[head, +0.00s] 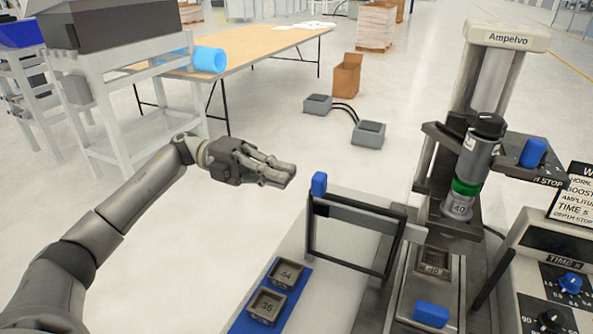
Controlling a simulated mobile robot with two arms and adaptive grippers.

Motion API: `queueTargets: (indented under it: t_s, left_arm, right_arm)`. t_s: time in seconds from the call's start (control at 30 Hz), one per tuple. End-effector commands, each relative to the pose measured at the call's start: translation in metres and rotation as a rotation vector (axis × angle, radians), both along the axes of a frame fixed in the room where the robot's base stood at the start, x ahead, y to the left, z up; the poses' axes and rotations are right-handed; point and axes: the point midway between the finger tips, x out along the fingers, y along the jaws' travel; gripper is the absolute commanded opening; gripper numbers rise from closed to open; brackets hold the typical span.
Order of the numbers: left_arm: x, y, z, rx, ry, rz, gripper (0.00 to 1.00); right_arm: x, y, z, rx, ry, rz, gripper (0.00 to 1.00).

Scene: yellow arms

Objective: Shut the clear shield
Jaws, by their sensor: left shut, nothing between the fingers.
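The clear shield (400,245) is a dark-framed pane standing upright on the bench, left of the press and apart from its tool. I see the floor and bench through it. A blue knob (319,184) sits at its upper left corner. My left gripper (287,174) is shut and empty, in the air just left of the blue knob and apart from it. My right gripper is out of view.
The Ampelvo press (470,170) and a control box (545,270) with dials stand at the right. A blue mat (240,322) with grey blocks 64 (285,274) and 36 (266,306) lies in front. Open floor is behind the bench.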

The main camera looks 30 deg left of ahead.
Motion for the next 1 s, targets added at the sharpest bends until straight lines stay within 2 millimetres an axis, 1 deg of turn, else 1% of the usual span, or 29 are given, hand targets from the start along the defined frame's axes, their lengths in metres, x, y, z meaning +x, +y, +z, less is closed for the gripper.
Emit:
queueTargets:
  t_s: [0.03,0.1,0.23,0.4,0.67,0.77,0.87,0.97,1.0]
  left_arm:
    - [0.0,-0.01,0.003,-0.002,0.002,-0.003,0.0]
    - [0.0,-0.019,0.002,-0.001,0.001,-0.002,0.0]
    - [0.002,-0.031,0.001,-0.001,0.002,-0.001,0.0]
    - [0.002,-0.036,0.0,0.0,0.001,0.0,0.0]
    - [0.002,-0.036,-0.001,0.0,0.001,0.0,0.0]
    - [0.002,-0.039,0.0,0.0,0.001,-0.001,0.0]
    - [0.003,-0.048,0.0,0.0,0.0,-0.002,0.0]
    - [0.003,-0.066,0.001,-0.002,0.0,-0.004,0.0]
    - [0.003,-0.075,0.002,-0.002,0.0,-0.005,0.0]
  right_arm:
    - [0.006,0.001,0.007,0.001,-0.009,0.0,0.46]
    - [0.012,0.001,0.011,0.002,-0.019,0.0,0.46]
    - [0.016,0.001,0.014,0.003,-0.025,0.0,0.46]
    - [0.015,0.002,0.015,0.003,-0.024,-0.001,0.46]
    - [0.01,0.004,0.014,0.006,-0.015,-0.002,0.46]
    - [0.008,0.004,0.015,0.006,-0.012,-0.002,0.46]
    - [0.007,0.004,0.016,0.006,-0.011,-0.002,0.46]
    - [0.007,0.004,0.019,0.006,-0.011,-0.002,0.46]
    - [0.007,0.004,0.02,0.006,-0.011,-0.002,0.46]
